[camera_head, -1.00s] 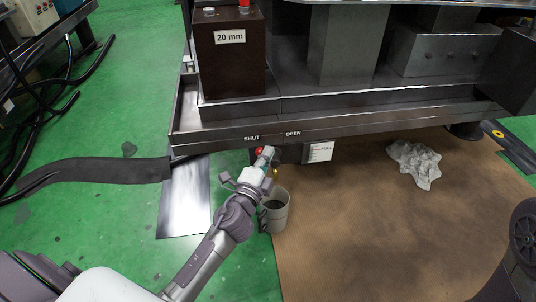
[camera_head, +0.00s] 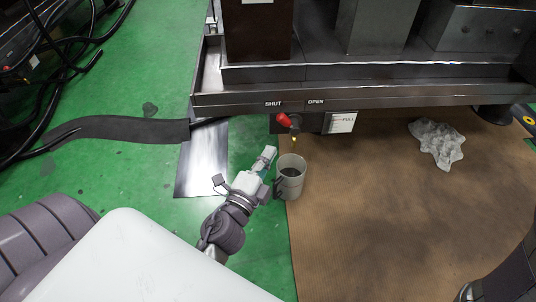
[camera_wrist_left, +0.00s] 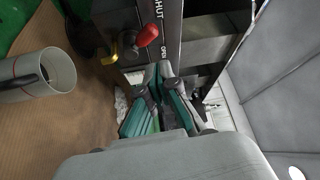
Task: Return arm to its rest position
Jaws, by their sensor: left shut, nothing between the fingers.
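My left gripper (camera_head: 268,155) is shut and empty. In the head view it is low over the green floor, just left of the grey mug and apart from the fixture's front edge. In the left wrist view its closed fingers (camera_wrist_left: 160,90) show at the middle. The red-handled valve (camera_head: 286,121) is under the SHUT and OPEN labels, apart from my fingers. It also shows in the left wrist view (camera_wrist_left: 147,35). At the right edge of the head view, a dark part of my own body shows; I see no right gripper.
The grey mug (camera_head: 290,178) stands below the valve's yellow spout and holds dark liquid. A crumpled white cloth (camera_head: 437,144) lies on brown paper (camera_head: 385,210). The metal fixture (camera_head: 400,100) overhangs the floor. Dark cables and a flat strip (camera_head: 120,128) lie at left.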

